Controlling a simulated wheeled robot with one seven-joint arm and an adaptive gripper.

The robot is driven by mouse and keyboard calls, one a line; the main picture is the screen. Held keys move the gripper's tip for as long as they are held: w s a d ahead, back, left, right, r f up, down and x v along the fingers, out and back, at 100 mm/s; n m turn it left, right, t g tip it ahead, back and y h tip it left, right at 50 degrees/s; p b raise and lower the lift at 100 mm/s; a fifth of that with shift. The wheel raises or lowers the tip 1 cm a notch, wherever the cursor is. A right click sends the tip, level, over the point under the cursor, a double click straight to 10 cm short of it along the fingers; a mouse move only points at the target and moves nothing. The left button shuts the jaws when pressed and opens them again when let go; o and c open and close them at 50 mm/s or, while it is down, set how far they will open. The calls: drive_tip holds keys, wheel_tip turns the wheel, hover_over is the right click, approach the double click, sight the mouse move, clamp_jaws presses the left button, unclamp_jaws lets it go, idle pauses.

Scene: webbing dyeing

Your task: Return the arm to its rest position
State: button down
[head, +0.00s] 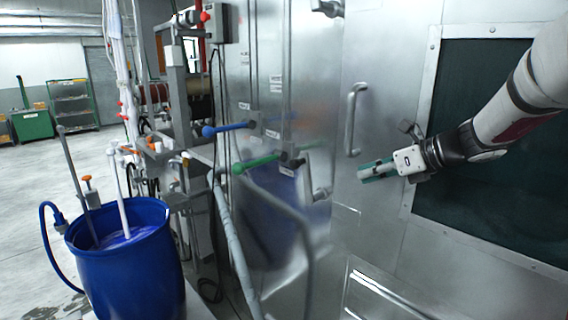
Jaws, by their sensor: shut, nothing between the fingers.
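My gripper (364,173) is at the right of the head view, at the end of my arm, which reaches in from the upper right. Its fingers point left and are closed, with nothing held between them. It appears in front of the metal cabinet front, left of the dark window (490,150). A vertical door handle (352,120) shows just above and left of the fingertips. How far the fingers are from the metal surface cannot be told.
A blue-handled lever (228,128) and a green-handled lever (256,163) stick out from the metal panel. A blue barrel (128,275) of liquid stands at lower left. A grey bent rail (290,212) stands in front of the panel. Open floor lies at far left.

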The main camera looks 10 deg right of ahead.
drive_tip(key=s+a+r+n+g+h, duration=0.1)
drive_tip(key=s+a+n+g+h, duration=0.1)
drive_tip(key=s+a+n, duration=0.55)
drive_tip(key=s+a+n+g+h, duration=0.1)
drive_tip(key=s+a+n+g, duration=0.1)
drive_tip(key=s+a+n, duration=0.5)
drive_tip(key=s+d+f+n+h, duration=0.1)
drive_tip(key=s+d+n+h, duration=0.1)
drive_tip(key=s+n, duration=0.5)
drive_tip(key=s+d+f+n+h, duration=0.1)
drive_tip(key=s+d+n+h, duration=0.1)
drive_tip(key=s+n, duration=0.6)
drive_tip(key=shift+s+d+f+t+h, duration=0.3)
drive_tip(key=shift+s+h, duration=0.1)
drive_tip(key=shift+s, duration=0.6)
drive_tip(key=shift+r+n, duration=0.1)
drive_tip(key=shift+n, duration=0.15)
